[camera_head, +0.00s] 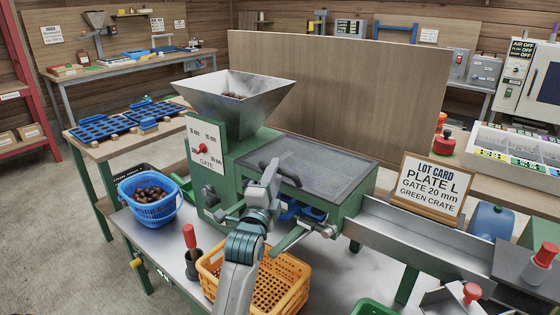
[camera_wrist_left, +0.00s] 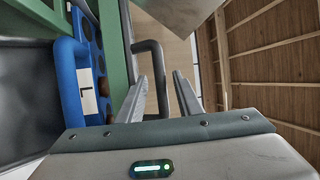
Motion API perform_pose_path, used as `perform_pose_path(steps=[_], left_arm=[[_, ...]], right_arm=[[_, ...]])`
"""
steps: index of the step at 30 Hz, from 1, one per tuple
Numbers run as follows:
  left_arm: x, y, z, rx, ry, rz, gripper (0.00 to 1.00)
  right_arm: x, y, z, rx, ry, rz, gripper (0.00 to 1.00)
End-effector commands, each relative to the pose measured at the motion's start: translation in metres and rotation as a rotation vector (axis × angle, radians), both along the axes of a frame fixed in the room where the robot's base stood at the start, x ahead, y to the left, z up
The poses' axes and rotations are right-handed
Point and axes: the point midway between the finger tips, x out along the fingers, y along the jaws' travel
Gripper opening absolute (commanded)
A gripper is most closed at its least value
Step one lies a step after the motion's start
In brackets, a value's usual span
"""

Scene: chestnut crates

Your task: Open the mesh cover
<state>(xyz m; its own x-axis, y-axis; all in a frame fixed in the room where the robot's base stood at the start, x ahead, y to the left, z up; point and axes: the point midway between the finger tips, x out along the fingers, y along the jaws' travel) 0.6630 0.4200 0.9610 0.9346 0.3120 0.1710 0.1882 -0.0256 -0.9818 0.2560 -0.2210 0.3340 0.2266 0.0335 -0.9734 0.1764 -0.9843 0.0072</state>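The mesh cover (camera_head: 325,162) is a grey mesh panel lying flat over the green machine's box. Its dark bar handle (camera_head: 288,170) stands up at the near left side, and it also shows in the left wrist view (camera_wrist_left: 149,47). My left gripper (camera_head: 271,178) is at this handle. In the left wrist view its two fingers (camera_wrist_left: 160,92) are apart, with the handle bar between them; I cannot tell whether they touch it. In the left wrist view a blue plate marked L (camera_wrist_left: 72,85) shows beside a green frame. My right gripper is not in view.
A metal hopper (camera_head: 235,100) rises behind left of the cover, and a wooden panel (camera_head: 340,95) stands behind it. An orange crate (camera_head: 286,292) sits below in front. A lot card (camera_head: 428,187) and a metal chute (camera_head: 415,235) are at the right.

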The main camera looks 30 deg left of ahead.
Motion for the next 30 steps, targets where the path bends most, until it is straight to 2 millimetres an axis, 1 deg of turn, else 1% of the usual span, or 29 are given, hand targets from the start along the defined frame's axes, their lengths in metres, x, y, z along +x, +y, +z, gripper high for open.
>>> perform_pose_path(steps=[1,3,6,10,15,24,26,27,28,30], left_arm=[[0.009,0.003,0.003,-0.001,0.0,0.0,0.33],[0.02,0.007,0.005,-0.001,-0.001,0.001,0.33],[0.033,0.012,0.007,-0.001,-0.001,0.001,0.33],[0.046,0.016,0.009,0.0,0.0,0.001,0.33],[0.053,0.018,0.01,0.0,0.0,0.001,0.33],[0.054,0.018,0.01,0.0,0.0,0.0,0.33],[0.054,0.018,0.01,0.0,0.0,0.0,0.18],[0.054,0.018,0.01,0.0,0.0,0.0,0.09],[0.054,0.018,0.01,0.0,0.0,0.0,0.01],[0.054,0.018,0.01,0.0,0.0,0.0,0.0]], right_arm=[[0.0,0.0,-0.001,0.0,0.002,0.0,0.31],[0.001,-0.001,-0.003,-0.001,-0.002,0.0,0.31],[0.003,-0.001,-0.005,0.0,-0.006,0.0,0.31],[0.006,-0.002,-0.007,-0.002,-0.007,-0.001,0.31],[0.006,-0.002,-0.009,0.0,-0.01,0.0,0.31],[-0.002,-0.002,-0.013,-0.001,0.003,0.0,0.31],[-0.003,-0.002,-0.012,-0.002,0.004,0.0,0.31],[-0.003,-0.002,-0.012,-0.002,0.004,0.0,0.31],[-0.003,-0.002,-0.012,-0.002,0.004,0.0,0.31],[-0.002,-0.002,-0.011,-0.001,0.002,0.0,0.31]])
